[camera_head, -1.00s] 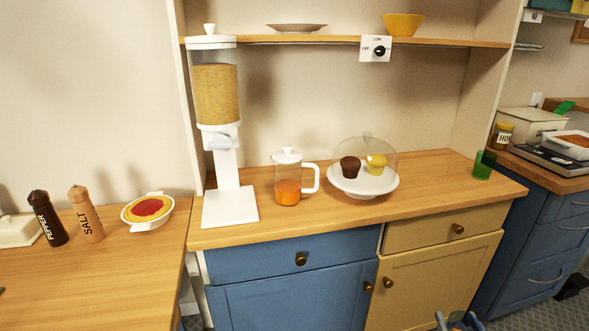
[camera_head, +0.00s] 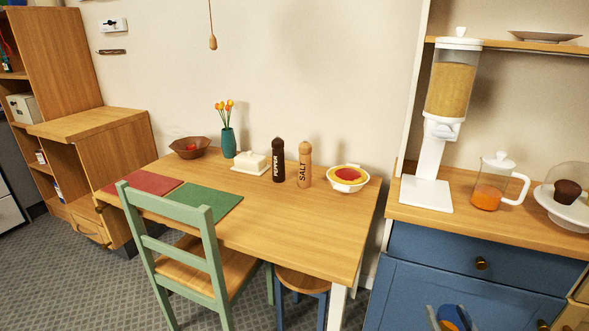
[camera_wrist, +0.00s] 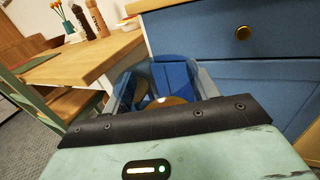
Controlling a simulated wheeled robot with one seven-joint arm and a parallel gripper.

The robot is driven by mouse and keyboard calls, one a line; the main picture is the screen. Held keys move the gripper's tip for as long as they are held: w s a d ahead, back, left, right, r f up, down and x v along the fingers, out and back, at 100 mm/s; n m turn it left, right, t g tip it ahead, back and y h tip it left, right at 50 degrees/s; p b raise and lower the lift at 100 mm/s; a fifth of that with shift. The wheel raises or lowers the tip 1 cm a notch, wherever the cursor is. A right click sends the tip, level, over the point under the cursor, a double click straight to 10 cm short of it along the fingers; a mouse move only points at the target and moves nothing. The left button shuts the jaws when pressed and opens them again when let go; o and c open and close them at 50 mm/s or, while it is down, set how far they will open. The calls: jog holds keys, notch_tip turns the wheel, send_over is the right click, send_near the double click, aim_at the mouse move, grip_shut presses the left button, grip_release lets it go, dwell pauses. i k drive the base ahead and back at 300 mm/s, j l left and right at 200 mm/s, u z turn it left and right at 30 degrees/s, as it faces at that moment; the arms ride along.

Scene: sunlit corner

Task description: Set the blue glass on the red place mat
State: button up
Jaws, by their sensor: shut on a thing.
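The red place mat (camera_head: 142,184) lies flat on the wooden table at its left end, partly behind the green chair's back. The blue glass (camera_wrist: 172,76) is between the fingers of my gripper (camera_wrist: 163,88) in the wrist view. My gripper is shut on it. In the head view my gripper (camera_head: 453,319) shows at the bottom edge, in front of the blue cabinet, with the blue glass (camera_head: 455,312) in it. My gripper is well to the right of the red mat and apart from the table. Part of the glass is hidden by the gripper.
A green place mat (camera_head: 205,198) lies right of the red one. The green chair (camera_head: 190,250) stands before both mats; a stool (camera_head: 302,283) is beside it. A bowl (camera_head: 190,148), vase, butter dish, pepper, salt and pie line the table's back. The table's front right is clear.

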aim_at(142, 185)
jog(key=j+u, duration=0.2)
jog(key=u, duration=0.15)
jog(key=i+j+u, duration=0.1)
jog(key=u, duration=0.3)
jog(key=i+j+u, duration=0.15)
jog(key=u, duration=0.2)
